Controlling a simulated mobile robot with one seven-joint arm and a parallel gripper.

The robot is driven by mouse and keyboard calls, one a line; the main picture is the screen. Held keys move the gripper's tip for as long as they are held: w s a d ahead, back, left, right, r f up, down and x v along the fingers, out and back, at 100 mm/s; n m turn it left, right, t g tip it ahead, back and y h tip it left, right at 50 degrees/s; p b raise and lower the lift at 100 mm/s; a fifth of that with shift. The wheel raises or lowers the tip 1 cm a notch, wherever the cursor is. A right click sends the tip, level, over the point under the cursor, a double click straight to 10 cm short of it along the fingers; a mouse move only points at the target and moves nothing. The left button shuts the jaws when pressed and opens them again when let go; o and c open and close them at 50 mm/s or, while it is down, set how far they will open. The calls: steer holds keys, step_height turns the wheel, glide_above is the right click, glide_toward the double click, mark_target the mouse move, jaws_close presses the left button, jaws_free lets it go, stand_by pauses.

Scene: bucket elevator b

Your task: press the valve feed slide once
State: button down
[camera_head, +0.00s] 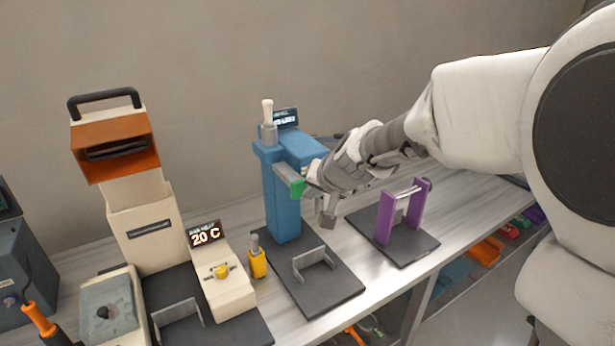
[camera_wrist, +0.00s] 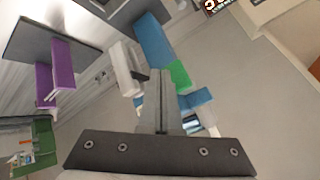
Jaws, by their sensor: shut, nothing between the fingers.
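A blue upright machine (camera_head: 283,200) stands on a dark base plate. A grey bar with a green end block (camera_head: 298,188) sticks out from its upper part; I take this to be the valve feed slide. The green block also shows in the wrist view (camera_wrist: 180,75). My gripper (camera_head: 312,180) is beside the green block, to its right in the head view. In the wrist view my gripper's fingers (camera_wrist: 161,76) are shut and empty, with their tips close to the green block. I cannot tell whether they touch it.
A purple frame (camera_head: 384,220) stands on a dark plate to the right. A cream machine with an orange hood (camera_head: 117,150) and a 20 C display (camera_head: 205,234) stand to the left. A small yellow holder (camera_head: 257,264) is between. The counter's front edge is close.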

steer(key=shift+w+a+p, duration=0.5)
steer(key=shift+w+a, duration=0.25)
steer(key=shift+w, duration=0.3)
stand_by(1.1)
steer(key=shift+s+d, duration=0.1)
steer(key=shift+s+d+b, duration=0.45)
steer(key=shift+s+b, duration=0.2)
steer(key=shift+s+d+b, duration=0.45)
steer(key=shift+s+b, duration=0.15)
steer(key=shift+s, duration=0.05)
steer(key=s+d+b, duration=0.2)
steer(key=s+b, duration=0.1)
steer(key=s, duration=0.1)
steer(key=shift+s+d, duration=0.1)
steer(key=shift+d, duration=0.3)
